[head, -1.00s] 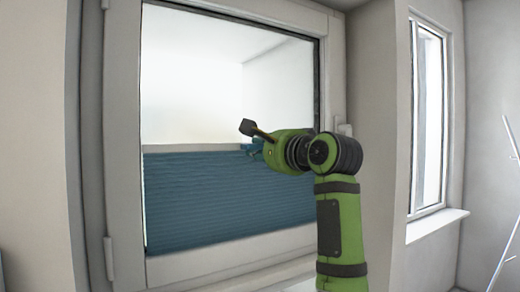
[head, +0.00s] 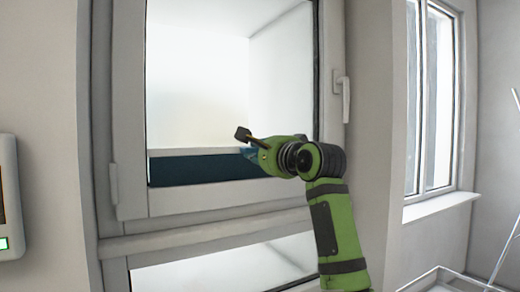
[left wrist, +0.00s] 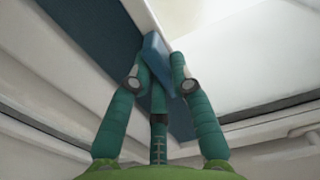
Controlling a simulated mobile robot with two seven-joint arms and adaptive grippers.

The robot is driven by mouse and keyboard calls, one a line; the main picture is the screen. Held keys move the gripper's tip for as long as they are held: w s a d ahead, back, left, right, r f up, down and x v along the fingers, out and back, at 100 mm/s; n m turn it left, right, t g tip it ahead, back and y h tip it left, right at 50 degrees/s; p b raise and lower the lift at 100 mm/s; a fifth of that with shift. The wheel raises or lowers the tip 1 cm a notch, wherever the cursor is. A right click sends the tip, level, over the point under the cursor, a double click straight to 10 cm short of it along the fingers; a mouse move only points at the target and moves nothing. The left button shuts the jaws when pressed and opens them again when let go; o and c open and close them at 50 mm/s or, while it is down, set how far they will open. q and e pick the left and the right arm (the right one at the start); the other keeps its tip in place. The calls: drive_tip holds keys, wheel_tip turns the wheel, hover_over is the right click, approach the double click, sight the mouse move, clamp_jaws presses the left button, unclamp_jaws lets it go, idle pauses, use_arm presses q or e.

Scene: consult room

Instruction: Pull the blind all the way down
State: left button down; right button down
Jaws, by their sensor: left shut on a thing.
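The blue blind (head: 205,170) is a narrow dark band at the bottom of the upper window pane. Its pale top rail (head: 190,153) runs along its upper edge, and the glass above is bare. My left gripper (head: 253,154) is at the right part of the rail. In the left wrist view, its teal fingers (left wrist: 160,82) are closed around a small blue tab (left wrist: 156,52) beside the rail (left wrist: 137,14). The blind's dark blue fabric (left wrist: 95,30) lies behind the fingers. My right gripper is not in view.
The window frame (head: 128,130) surrounds the pane, with a white handle (head: 344,97) on its right side. A lower pane (head: 215,272) lies beneath. Another window (head: 437,100) with a sill (head: 440,206) is at the right. A wall device (head: 8,200) is at the far left.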

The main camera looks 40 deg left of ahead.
use_arm(q)
drive_tip(key=shift+f+b, duration=0.55)
drive_tip(key=shift+f, duration=0.65)
drive_tip(key=c, duration=1.1)
unclamp_jaws()
drive_tip(key=shift+a, duration=0.1)
drive_tip(key=v, duration=1.2)
